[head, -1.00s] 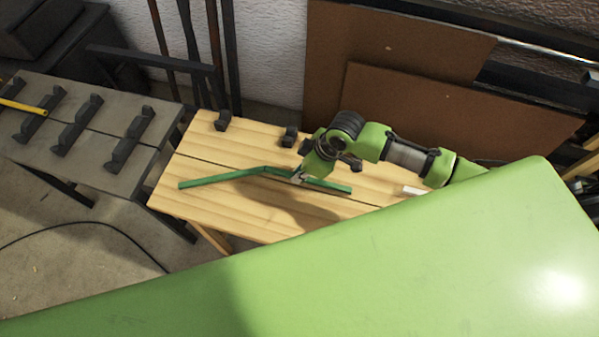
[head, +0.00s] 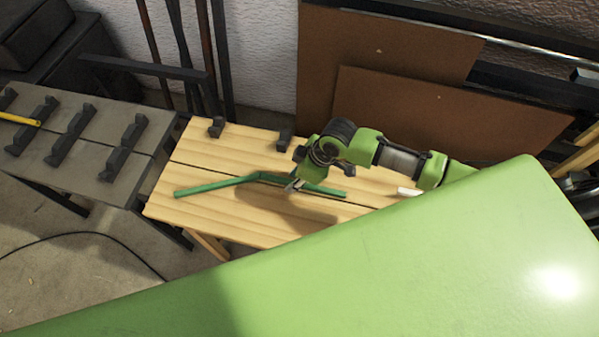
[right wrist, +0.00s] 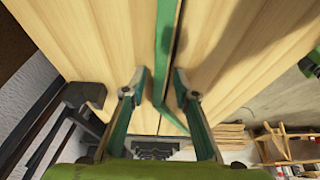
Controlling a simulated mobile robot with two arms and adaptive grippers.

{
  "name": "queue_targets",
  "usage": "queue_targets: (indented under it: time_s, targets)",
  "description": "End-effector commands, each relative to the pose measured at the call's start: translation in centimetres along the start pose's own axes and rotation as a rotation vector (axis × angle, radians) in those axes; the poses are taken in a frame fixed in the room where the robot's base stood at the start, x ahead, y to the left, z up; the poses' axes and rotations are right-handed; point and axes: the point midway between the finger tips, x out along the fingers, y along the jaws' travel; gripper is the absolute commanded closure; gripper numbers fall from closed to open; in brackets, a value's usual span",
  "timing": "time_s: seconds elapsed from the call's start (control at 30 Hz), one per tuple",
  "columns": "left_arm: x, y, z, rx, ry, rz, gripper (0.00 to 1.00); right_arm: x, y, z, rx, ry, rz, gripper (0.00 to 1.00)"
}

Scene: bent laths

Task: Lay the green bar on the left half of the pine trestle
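The green bar (head: 212,187) is a thin bent lath. It lies on the pine trestle (head: 225,216), mostly over the left part of the top, near the lengthwise slot. Its bend is left of my right gripper (head: 294,185). In the right wrist view the bar (right wrist: 164,45) runs between the two fingertips of the right gripper (right wrist: 160,80), with a gap showing beside it, so the fingers are open around or just above it. Part of the bar is hidden under the gripper in the head view. My left gripper is not in view.
Two dark blocks (head: 216,127) and (head: 284,140) sit at the trestle's back edge. A grey bench (head: 92,155) with dark notched rests and a yellow bar (head: 18,118) stands at left. A white piece (head: 408,192) lies at right. Brown boards (head: 450,115) lean behind.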

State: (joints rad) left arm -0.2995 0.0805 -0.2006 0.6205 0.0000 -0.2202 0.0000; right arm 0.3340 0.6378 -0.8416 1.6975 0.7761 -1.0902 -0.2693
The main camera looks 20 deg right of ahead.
Motion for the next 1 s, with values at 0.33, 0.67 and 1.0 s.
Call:
queue_targets:
  time_s: [0.33,0.67,1.0]
  targets:
    - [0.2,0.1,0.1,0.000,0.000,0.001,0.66,-6.6,0.2,0.1,-0.002,0.000,0.005,0.73]
    - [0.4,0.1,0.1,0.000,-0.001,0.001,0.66,-11.5,0.1,0.0,0.000,0.001,0.001,0.73]
    - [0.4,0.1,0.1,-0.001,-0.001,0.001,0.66,-11.9,0.1,0.0,0.001,0.001,0.000,0.73]
